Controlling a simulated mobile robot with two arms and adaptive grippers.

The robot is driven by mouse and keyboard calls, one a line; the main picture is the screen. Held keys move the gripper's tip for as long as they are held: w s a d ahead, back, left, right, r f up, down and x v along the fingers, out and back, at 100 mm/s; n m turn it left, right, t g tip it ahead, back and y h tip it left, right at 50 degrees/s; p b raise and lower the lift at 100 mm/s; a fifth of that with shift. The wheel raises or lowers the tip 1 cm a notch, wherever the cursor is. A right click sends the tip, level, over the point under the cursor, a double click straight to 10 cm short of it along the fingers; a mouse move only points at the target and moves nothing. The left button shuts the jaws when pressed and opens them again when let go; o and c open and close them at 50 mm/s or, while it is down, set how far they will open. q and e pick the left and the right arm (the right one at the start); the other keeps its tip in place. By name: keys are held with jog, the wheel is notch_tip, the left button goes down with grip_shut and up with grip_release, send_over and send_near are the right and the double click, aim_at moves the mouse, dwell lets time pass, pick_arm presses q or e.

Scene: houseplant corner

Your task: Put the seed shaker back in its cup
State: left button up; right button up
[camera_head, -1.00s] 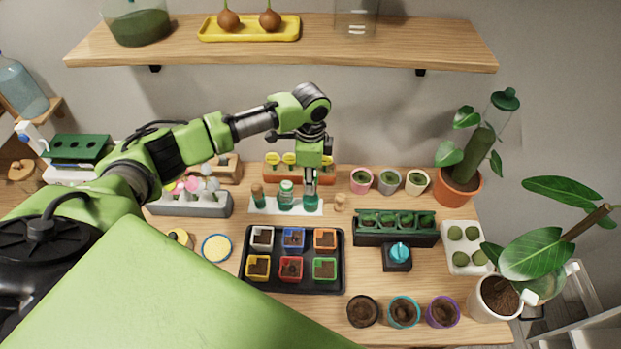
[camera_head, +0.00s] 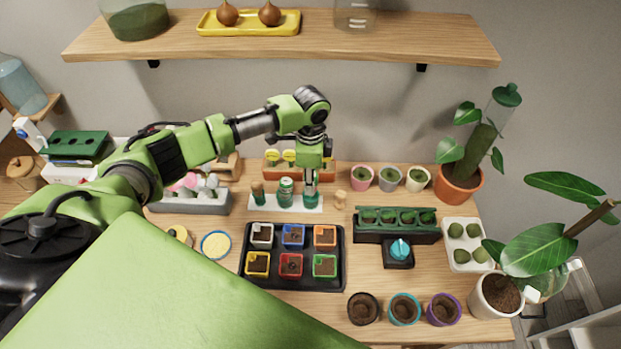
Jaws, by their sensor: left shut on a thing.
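A white holder (camera_head: 268,206) stands at the back of the table with several green cups in a row. My left gripper (camera_head: 311,181) points down over the right-hand cup (camera_head: 311,198). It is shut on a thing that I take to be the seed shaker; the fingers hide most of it. I cannot tell how deep it sits in the cup. The left cup holds a brown-topped item (camera_head: 258,188), and a green-and-white item (camera_head: 285,188) stands in the middle. My right gripper is not in view.
A small wooden piece (camera_head: 340,199) stands just right of the holder. An orange planter (camera_head: 272,165) is close behind it, and a black tray (camera_head: 245,283) of coloured pots lies in front. Three small pots (camera_head: 388,180) stand to the right. A shelf (camera_head: 420,45) hangs above.

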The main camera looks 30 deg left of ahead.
pick_arm(q)
jog(key=shift+f+b, duration=0.6)
jog(key=shift+f, duration=0.8)
jog(key=o, duration=1.1)
jog(key=o, duration=0.4)
jog(key=shift+r, duration=0.1)
